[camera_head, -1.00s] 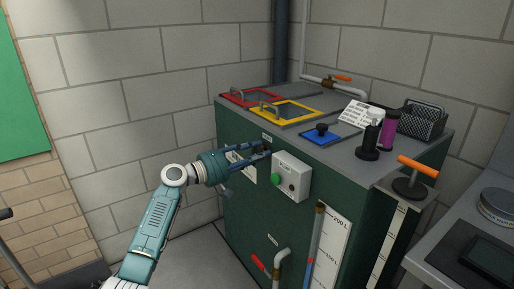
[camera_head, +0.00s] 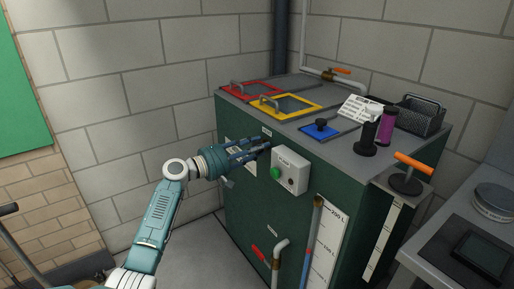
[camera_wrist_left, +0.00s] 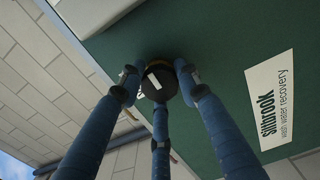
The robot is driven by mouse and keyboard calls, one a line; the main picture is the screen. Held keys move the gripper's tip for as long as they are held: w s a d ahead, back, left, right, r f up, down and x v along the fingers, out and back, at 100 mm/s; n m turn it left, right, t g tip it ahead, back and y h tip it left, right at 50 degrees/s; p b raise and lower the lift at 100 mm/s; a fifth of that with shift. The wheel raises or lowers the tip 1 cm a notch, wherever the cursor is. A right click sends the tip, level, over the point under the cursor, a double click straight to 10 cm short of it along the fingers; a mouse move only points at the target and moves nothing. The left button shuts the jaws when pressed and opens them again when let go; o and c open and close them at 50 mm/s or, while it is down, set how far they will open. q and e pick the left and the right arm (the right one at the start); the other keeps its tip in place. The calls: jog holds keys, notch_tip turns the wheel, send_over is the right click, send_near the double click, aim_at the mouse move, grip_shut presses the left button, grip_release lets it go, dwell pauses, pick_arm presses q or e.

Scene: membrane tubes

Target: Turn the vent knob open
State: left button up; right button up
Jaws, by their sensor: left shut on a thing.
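The vent knob (camera_wrist_left: 161,76) is a round black knob with a white pointer mark, set on the dark green front of the tank (camera_head: 240,210). My left gripper (camera_head: 264,148) is at the upper front of the tank, left of the grey button box. In the left wrist view the three blue fingers of my left gripper (camera_wrist_left: 158,92) are shut around the knob, with fingertips on its sides and below it. In the head view the fingers hide most of the knob. My right gripper is not in view.
A grey box with a green button (camera_head: 289,171) sits close right of my left gripper. The tank top carries red (camera_head: 248,91) and yellow (camera_head: 286,106) framed lids, a blue plate (camera_head: 320,130) and bottles. A white label (camera_wrist_left: 284,105) lies beside the knob.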

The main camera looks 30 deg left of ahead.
pick_arm(q)
jog(key=o, duration=1)
jog(key=shift+a+r, duration=0.3)
jog(key=shift+a, duration=0.1)
jog(key=shift+o, duration=0.8)
jog(key=shift+f, duration=0.25)
jog(key=v, duration=1.2)
jog(key=shift+d, duration=0.1)
